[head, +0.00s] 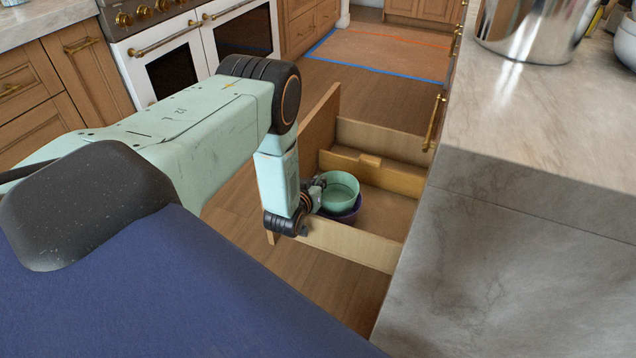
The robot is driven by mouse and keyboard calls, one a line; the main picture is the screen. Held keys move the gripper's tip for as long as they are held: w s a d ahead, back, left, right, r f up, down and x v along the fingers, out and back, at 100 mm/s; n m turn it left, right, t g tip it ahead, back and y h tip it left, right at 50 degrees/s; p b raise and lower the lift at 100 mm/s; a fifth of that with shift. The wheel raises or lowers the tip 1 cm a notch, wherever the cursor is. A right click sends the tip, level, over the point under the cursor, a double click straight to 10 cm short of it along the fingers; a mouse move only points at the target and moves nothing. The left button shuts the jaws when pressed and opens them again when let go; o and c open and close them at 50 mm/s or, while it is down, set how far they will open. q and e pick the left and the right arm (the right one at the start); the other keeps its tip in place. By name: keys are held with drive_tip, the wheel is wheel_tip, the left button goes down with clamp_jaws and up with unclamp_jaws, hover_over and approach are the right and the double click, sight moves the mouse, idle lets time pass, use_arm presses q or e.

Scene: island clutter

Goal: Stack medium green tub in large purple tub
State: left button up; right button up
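The medium green tub (341,188) is a round pale-green bowl inside the open drawer. It sits in or just over the large purple tub (347,215), whose side shows only below and to the right of it. I cannot tell whether the green tub rests on the purple tub's bottom. My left gripper (319,184) is at the left rim of the green tub, touching or very close to it. Its fingers are small and partly hidden, so I cannot tell whether they are shut on the rim. My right gripper is not in view.
The wooden drawer (352,243) is pulled out from the marble-sided island (520,260); its floor right of the tubs is bare. A divider (375,171) crosses its back. A metal pot (530,28) stands on the island top. A stove (165,50) is at the back left.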

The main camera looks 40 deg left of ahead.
use_arm(q)
drive_tip(key=shift+o, duration=1.4)
drive_tip(key=shift+r, duration=0.1)
drive_tip(key=shift+o, duration=0.8)
drive_tip(key=shift+r, duration=0.1)
